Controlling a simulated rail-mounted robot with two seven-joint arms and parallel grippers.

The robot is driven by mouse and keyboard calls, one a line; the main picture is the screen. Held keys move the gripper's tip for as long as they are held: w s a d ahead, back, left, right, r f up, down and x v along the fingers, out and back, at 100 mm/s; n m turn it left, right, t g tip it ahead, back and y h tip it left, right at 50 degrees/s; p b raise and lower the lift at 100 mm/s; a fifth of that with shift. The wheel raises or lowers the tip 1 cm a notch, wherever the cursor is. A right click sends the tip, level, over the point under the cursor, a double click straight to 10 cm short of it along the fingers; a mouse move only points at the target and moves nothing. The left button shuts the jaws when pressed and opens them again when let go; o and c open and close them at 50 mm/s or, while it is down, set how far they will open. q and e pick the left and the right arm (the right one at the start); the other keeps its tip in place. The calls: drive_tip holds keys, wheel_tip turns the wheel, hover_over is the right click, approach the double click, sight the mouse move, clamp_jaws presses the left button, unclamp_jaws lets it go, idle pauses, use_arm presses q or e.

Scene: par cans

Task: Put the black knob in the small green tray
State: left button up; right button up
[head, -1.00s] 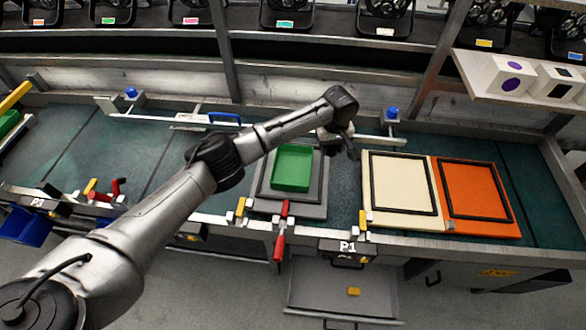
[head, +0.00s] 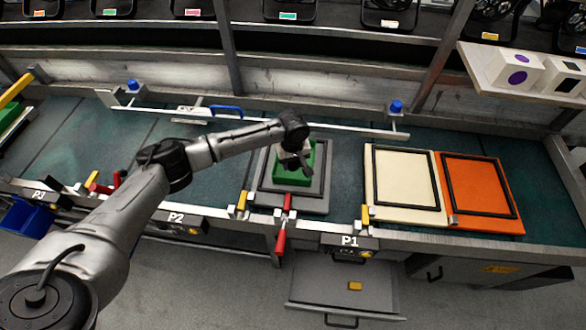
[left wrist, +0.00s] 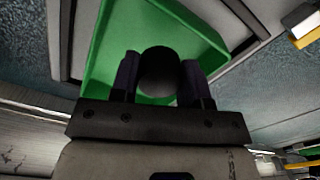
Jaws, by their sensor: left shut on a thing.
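The black knob (left wrist: 158,72) shows in the left wrist view as a dark round shape between the two fingers of my left gripper (left wrist: 158,78), which is shut on it. The small green tray (left wrist: 205,40) lies behind the knob in that view. In the head view my left gripper (head: 296,164) is over the green tray (head: 318,160) and hides part of it. The tray sits on a grey plate on the bench. I cannot tell how high the knob is above the tray floor. My right gripper is not in view.
A cream panel (head: 405,208) and an orange panel (head: 508,220) with black frames lie right of the tray. A red-handled clamp (head: 281,238) is at the bench's front edge. A rail with blue knobs (head: 396,106) runs behind. An open drawer (head: 320,292) holds a yellow piece.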

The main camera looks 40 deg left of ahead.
sight(293, 173)
use_arm(q)
wheel_tip(293, 173, down, 4)
drive_tip(key=shift+r+b, duration=0.1)
drive_tip(key=shift+b, duration=0.55)
drive_tip(key=shift+f, duration=0.2)
drive_tip(key=o, duration=0.9)
drive_tip(key=shift+r, duration=0.15)
